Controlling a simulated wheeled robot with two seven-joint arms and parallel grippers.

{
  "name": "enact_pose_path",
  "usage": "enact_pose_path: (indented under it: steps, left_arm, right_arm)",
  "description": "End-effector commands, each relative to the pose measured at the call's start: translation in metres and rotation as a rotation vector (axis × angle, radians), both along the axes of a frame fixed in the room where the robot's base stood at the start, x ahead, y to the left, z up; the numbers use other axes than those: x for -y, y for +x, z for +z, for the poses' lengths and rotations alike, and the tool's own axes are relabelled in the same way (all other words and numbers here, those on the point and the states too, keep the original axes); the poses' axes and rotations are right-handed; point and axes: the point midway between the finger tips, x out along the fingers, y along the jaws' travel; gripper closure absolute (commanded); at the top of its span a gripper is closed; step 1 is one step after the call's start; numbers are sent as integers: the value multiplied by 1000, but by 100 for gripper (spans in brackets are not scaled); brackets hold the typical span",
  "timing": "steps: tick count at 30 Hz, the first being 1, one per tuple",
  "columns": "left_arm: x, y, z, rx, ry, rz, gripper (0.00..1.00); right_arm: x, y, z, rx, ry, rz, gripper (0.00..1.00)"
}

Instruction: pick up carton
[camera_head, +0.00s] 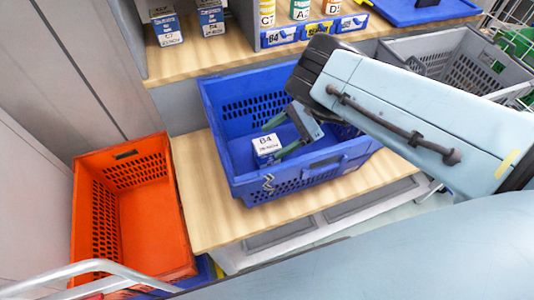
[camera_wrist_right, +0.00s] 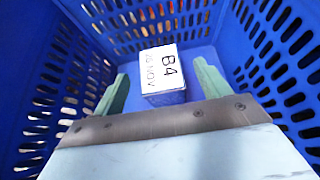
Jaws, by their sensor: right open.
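A small carton (camera_head: 266,145) with a white top marked B4 stands inside a blue crate (camera_head: 232,108), near its left part. In the right wrist view the carton (camera_wrist_right: 162,72) has a white label face and a blue side. My right gripper (camera_head: 277,136) reaches down into the crate with green fingers apart. In the wrist view the right gripper (camera_wrist_right: 160,88) has one finger on each side of the carton, with gaps between. The carton rests on the crate floor. My left gripper is not in view.
The crate stands on a wooden bench (camera_head: 215,215). An orange tote (camera_head: 150,215) sits at the left and a grey crate (camera_head: 420,45) at the right. A wooden shelf (camera_head: 185,62) behind holds several cartons and bottles. The crate walls surround my gripper closely.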

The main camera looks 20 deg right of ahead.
Motion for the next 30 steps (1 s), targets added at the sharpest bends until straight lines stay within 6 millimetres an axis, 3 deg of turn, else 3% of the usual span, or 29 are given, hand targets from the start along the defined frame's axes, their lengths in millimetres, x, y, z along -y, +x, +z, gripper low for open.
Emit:
enact_pose_path:
  steps: [12, 21, 30]
  left_arm:
    - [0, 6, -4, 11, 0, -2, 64]
    - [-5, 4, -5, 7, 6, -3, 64]
    - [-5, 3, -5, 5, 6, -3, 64]
  right_arm:
    - [-42, -2, -23, 0, 1, 2, 25]
    - [-47, -2, -25, 0, 0, 1, 25]
    - [-47, -2, -25, 0, 0, 1, 62]
